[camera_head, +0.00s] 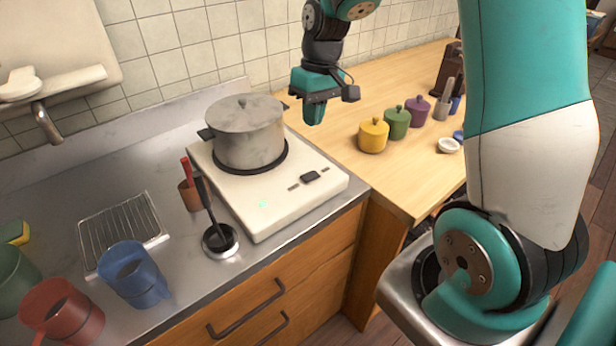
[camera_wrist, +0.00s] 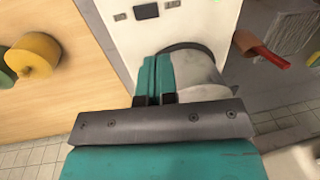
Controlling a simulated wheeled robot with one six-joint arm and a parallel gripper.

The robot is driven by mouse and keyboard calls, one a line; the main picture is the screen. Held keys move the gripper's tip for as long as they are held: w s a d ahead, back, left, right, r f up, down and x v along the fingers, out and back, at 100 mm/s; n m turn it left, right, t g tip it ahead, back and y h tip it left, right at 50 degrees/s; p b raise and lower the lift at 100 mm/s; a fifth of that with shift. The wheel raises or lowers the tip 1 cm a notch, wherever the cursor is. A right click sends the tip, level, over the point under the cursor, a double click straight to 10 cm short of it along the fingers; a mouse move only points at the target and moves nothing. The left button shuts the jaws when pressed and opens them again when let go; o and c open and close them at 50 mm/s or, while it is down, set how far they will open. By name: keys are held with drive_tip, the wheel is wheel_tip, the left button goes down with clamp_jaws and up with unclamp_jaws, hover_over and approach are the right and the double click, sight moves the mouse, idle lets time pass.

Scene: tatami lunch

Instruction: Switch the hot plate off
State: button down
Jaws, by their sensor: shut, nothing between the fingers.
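The white hot plate (camera_head: 305,205) sits on the steel counter, and a lidded grey pot (camera_head: 248,138) stands on its dark ring. A small black switch (camera_head: 309,176) is on the plate's right part, between two small dark marks. A small pale green light (camera_head: 263,203) shows near the front corner. My gripper (camera_head: 314,115) is shut and empty, in the air to the right of the pot, apart from the switch. In the wrist view the teal fingers (camera_wrist: 156,75) are together, with the switch (camera_wrist: 146,11) beyond their tips and the pot (camera_wrist: 200,72) beside them, partly hidden.
Yellow (camera_head: 373,136), green (camera_head: 397,123) and purple (camera_head: 417,109) pots stand on the wooden table to the right. A ladle holder (camera_head: 221,240), blue mug (camera_head: 133,272) and red mug (camera_head: 62,312) are on the counter. The table between plate and pots is clear.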

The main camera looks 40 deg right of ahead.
drive_tip(key=d+f, duration=0.1)
drive_tip(key=p, duration=0.2)
approach(308, 178)
drive_tip(key=f, duration=0.5)
drive_tip(key=a+f, duration=0.1)
drive_tip(key=f, duration=0.1)
drive_tip(key=shift+f, duration=0.3)
